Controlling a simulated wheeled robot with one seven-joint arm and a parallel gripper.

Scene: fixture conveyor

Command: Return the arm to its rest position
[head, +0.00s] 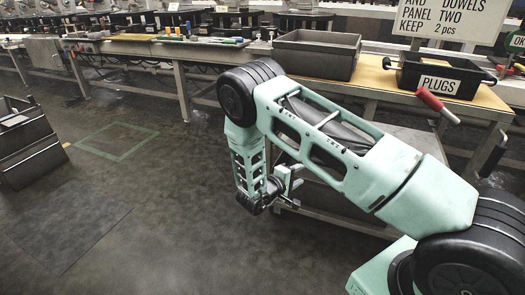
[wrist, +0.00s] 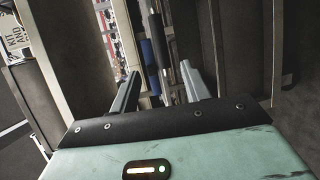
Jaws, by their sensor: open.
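My gripper (head: 284,186) hangs low at the end of my bent mint-green arm in the head view, in front of the bench and beside a grey shelf or cart under it. In the wrist view my gripper (wrist: 161,84) shows two pale fingers spread well apart. A blue cylinder (wrist: 147,54) and a dark rod appear between the fingers in the picture; I cannot tell how far beyond them they are. Neither finger visibly grips anything. My forearm hides part of the shelf and the bench legs.
A bench (head: 373,81) runs along the back, with a grey bin (head: 313,56) and a black PLUGS box (head: 432,78). A red-handled tool (head: 437,105) juts out near that box. Dark crates (head: 27,152) stand at left. Floor around the green taped square (head: 92,150) is clear.

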